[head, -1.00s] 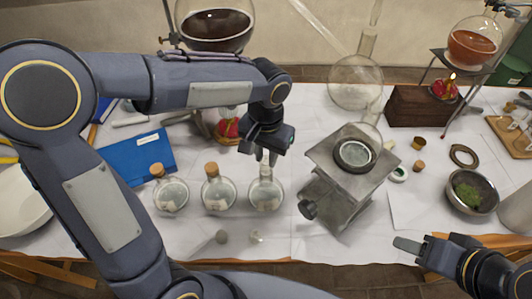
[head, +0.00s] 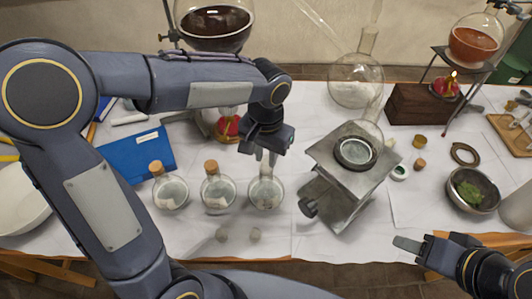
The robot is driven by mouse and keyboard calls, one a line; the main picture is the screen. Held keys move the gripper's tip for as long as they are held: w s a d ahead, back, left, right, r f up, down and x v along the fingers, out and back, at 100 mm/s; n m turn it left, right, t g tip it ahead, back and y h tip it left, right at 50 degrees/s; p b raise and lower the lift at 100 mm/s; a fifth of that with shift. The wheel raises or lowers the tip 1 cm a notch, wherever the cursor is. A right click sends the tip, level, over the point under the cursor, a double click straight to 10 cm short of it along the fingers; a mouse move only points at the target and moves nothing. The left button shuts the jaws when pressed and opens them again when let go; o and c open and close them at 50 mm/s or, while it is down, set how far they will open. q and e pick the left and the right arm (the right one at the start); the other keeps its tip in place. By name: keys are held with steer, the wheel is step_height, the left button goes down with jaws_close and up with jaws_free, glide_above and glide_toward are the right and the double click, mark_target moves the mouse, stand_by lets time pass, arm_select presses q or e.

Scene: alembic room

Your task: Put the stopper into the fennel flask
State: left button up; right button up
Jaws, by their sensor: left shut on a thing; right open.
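Three round glass flasks stand in a row at the front left of the table. The left flask (head: 171,193) and the middle flask (head: 219,193) each carry a cork. The right flask (head: 266,193) shows no cork, and I cannot read any label to tell which is fennel. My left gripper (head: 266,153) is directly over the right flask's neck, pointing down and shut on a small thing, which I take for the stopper. Its fingers hide it, so I cannot tell whether it sits in the neck. My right gripper (head: 418,247) is open and empty at the front right edge.
A metal stand (head: 345,185) is close right of the flasks. Two corks (head: 419,142) (head: 420,164) and a bowl of green herb (head: 472,189) are on the right. A blue book (head: 137,155) lies behind the left flask. A burner is lit (head: 446,85) at the back right.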

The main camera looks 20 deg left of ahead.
mark_target(266, 159)
arm_select(q)
steer(key=shift+f+b, duration=0.8)
steer(key=shift+f, duration=0.25)
stand_by(1.4)
steer(key=o, duration=1.4)
steer(key=shift+r, duration=0.15)
steer(key=shift+r+p, duration=0.7)
steer(key=shift+p, duration=0.05)
steer(key=shift+s+d+r+p, duration=0.1)
steer(key=shift+d+r+p, duration=0.05)
steer(key=shift+r+p, duration=1.15)
steer(key=shift+r, duration=0.25)
steer(key=shift+r+p, duration=1.2)
steer(key=shift+r, duration=0.25)
